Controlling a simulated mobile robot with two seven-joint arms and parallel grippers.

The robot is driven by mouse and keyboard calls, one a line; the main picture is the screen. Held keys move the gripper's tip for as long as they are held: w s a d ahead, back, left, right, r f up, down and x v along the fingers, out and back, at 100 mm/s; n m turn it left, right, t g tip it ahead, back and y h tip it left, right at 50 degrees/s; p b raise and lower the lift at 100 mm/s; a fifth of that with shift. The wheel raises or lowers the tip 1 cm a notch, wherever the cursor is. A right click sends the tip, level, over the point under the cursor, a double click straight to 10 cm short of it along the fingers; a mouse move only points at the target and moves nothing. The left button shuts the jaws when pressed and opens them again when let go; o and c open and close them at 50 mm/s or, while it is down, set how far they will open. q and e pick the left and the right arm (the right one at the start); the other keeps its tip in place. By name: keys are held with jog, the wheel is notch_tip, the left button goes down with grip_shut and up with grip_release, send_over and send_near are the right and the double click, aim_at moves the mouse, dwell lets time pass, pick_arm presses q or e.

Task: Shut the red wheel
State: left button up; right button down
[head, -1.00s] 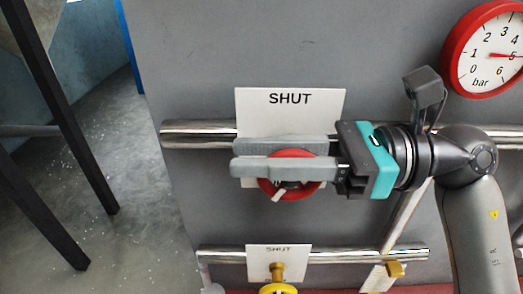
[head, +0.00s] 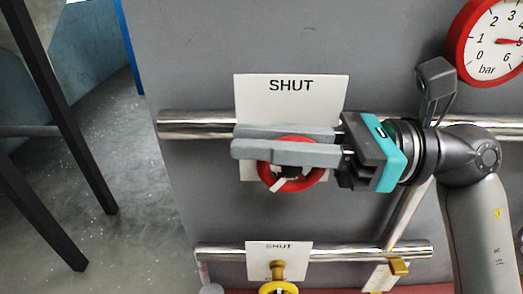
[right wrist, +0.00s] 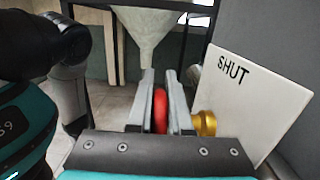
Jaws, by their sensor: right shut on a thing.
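The red wheel (head: 313,178) sits on the upper metal pipe in front of a white sign (head: 291,100) reading SHUT. A white mark on the wheel points to the lower left, toward its rim. My right gripper (head: 285,146) reaches in from the right, its two grey fingers across the wheel's upper part and hiding it. In the right wrist view the wheel's red rim (right wrist: 160,110) stands between the fingers (right wrist: 161,100), which are shut on it. My left gripper is not in view.
A lower pipe carries a yellow wheel (head: 277,288) under another SHUT sign (head: 279,258). A red-rimmed bar gauge (head: 490,45) is at upper right, its needle near 5. A brass fitting (right wrist: 205,123) is right of the fingers in the wrist view. Dark posts (head: 70,120) stand at left.

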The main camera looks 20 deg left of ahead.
jog(key=y+b, duration=0.2)
jog(key=b, duration=0.2)
jog(key=d+g+y+b, duration=0.1)
jog(key=y+b, duration=0.1)
jog(key=b, duration=0.2)
jog(key=shift+w+d+r, duration=0.1)
jog(key=shift+w+r, duration=0.05)
jog(key=shift+w+d+r+g+y+b, duration=0.1)
jog(key=shift+d+r+g+y+b, duration=0.1)
jog(key=shift+y+b, duration=0.45)
jog(key=shift+w+d+r+g+y+b, duration=0.15)
jog(key=shift+y+b, duration=0.2)
jog(key=shift+b, duration=0.5)
jog(key=shift+s, duration=0.1)
jog(key=c, duration=0.8)
grip_release()
jog(key=shift+c, duration=0.2)
